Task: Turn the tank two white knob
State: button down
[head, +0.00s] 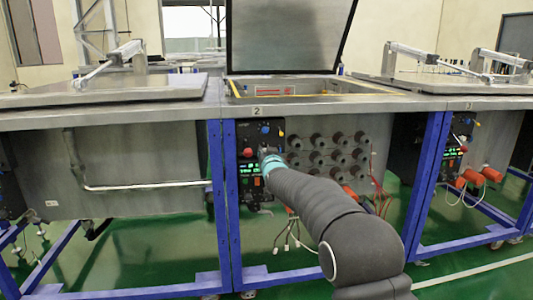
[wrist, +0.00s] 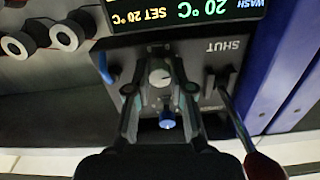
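Tank two (head: 258,111), marked 2, stands in the middle of the head view with its lid (head: 288,38) raised. Its dark control panel (head: 243,128) is on the front left side. The white knob (wrist: 160,77) shows in the wrist view, between the two fingers of my gripper (wrist: 160,72). The fingers are on either side of it, with what looks like a small gap at each side. In the head view my gripper (head: 268,158) is at the panel and hides the white knob.
A blue knob (wrist: 167,118) and a red-ended lever (wrist: 262,165) are close to the fingers. A display (wrist: 190,12) reads 20 °C, upside down. Several dark round fittings (head: 337,138) sit right of the panel. Blue frame posts (head: 230,200) stand to its left.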

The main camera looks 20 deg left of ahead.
jog(key=shift+d+m+b, duration=0.1)
jog(key=shift+m+b, duration=0.2)
jog(key=shift+b, duration=0.2)
jog(key=shift+w+d+m+b, duration=0.1)
jog(key=shift+m+b, duration=2.7)
jog(key=shift+m, duration=1.95)
jog(key=shift+w+d+m+b, duration=0.1)
jog(key=shift+m+b, duration=2.7)
jog(key=shift+m, duration=1.95)
jog(key=c, duration=1)
grip_release()
jog(key=shift+d+f, duration=0.1)
jog(key=shift+s+a, duration=0.1)
jog(key=shift+a, duration=0.1)
